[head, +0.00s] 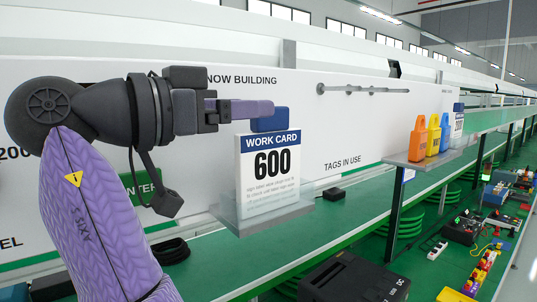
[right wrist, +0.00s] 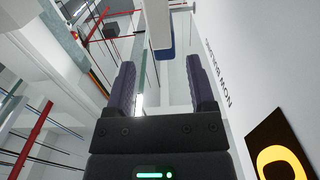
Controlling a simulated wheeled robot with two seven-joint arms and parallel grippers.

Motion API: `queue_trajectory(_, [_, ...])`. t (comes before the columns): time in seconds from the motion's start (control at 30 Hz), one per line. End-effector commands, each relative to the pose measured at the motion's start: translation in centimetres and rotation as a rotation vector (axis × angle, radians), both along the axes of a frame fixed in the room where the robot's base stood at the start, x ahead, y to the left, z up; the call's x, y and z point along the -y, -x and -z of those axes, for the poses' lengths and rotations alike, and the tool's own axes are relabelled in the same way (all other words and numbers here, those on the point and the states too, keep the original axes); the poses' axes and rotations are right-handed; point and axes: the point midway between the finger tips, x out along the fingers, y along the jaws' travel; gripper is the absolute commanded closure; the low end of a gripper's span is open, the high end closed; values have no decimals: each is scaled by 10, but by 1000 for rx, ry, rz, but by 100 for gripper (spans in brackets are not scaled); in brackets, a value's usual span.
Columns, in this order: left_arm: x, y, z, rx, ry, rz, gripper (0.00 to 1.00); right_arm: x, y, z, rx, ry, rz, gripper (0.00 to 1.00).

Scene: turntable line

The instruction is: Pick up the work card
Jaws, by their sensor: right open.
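The work card (head: 268,170) is white with a blue "WORK CARD" band and a big "600". It stands upright in a clear holder (head: 262,222) at the wall board, with a blue tab (head: 270,121) on top. My right gripper (head: 262,107) reaches in from the left, its purple fingers level with the tab's top and overlapping it in the picture. In the right wrist view the fingers (right wrist: 161,75) are apart with nothing between them. A blue piece (right wrist: 166,52), seemingly the tab, shows just beyond the fingertips. I cannot tell whether they touch. My left gripper is out of view.
A grey shelf (head: 425,161) on the right holds orange, yellow and blue tags. A black case (head: 350,280) lies below on the green bench. A thin bar (head: 360,89) is fixed to the white board (head: 340,130). Several devices stand at the far right.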

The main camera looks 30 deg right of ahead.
Motion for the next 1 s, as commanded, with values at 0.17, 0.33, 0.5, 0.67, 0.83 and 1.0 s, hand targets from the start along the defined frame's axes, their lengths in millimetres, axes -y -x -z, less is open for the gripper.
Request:
queue_trajectory(0.17, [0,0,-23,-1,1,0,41,36,-4,-1,-3,-2,4,29])
queue_trajectory(0.33, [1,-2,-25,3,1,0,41,48,-5,2,-1,0,2,29])
queue_trajectory(0.5, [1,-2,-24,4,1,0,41,48,-5,3,-1,0,1,36])
queue_trajectory(0.67, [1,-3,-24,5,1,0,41,48,-5,3,-1,0,1,70])
queue_trajectory(0.83, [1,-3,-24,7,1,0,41,48,-5,3,-1,0,1,100])
queue_trajectory(1.0, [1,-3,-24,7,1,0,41,48,-5,3,-1,0,1,100])
